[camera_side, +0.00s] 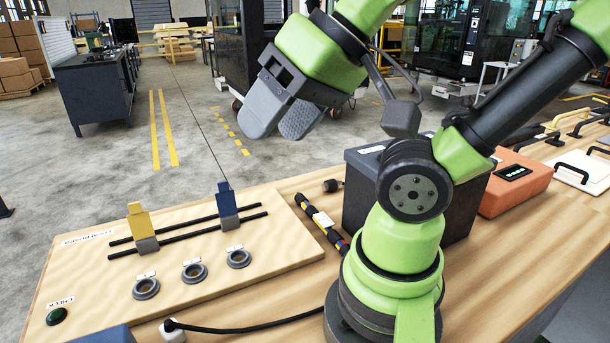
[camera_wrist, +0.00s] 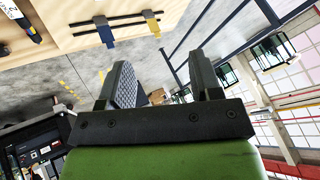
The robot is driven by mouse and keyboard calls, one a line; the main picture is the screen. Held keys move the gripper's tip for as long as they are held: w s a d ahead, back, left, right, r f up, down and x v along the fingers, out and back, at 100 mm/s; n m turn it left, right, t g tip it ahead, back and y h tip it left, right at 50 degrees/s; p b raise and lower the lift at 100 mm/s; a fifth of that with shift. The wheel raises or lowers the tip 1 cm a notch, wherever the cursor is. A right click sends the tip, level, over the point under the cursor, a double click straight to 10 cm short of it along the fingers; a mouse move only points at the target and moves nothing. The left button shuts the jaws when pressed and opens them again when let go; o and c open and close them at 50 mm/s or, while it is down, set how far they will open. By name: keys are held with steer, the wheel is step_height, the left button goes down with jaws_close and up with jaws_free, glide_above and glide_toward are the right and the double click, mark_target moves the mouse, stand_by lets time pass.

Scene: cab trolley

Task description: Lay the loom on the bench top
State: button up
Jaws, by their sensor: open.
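The loom (camera_side: 332,234) is a short dark bundle with yellow, red and blue bands and a white label. It lies along the right edge of the pale wooden board, on or just over the bench top (camera_side: 284,292); I cannot tell if it touches the board. A banded dark piece, likely the loom (camera_wrist: 30,29), shows at the top left of the wrist view. My gripper (camera_side: 282,117) is raised above and behind the bench, well apart from the loom. Its grey fingers are apart with nothing between them, as the wrist view (camera_wrist: 162,82) also shows.
The board (camera_side: 95,275) carries two dark rails, a yellow clip (camera_side: 139,221), a blue clip (camera_side: 227,199) and three grey rings. A dark box (camera_side: 358,190) stands right of the loom, with an orange case (camera_side: 518,184) beyond. A black cable (camera_side: 245,328) crosses the front.

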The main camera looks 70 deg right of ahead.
steer(key=m+g+h, duration=0.2)
steer(key=m+g, duration=0.3)
steer(key=g, duration=0.2)
glide_above(313, 208)
step_height(313, 208, down, 20)
steer(key=f, duration=0.5)
steer(key=shift+s+d+f, duration=0.15)
steer(key=shift+s+f, duration=0.05)
steer(key=shift+f, duration=0.1)
steer(key=shift+w+a+f, duration=0.1)
steer(key=shift+f, duration=1.3)
steer(key=shift+w+a+f, duration=0.1)
steer(key=shift+f, duration=1.25)
steer(key=shift+c, duration=0.4)
jaws_close()
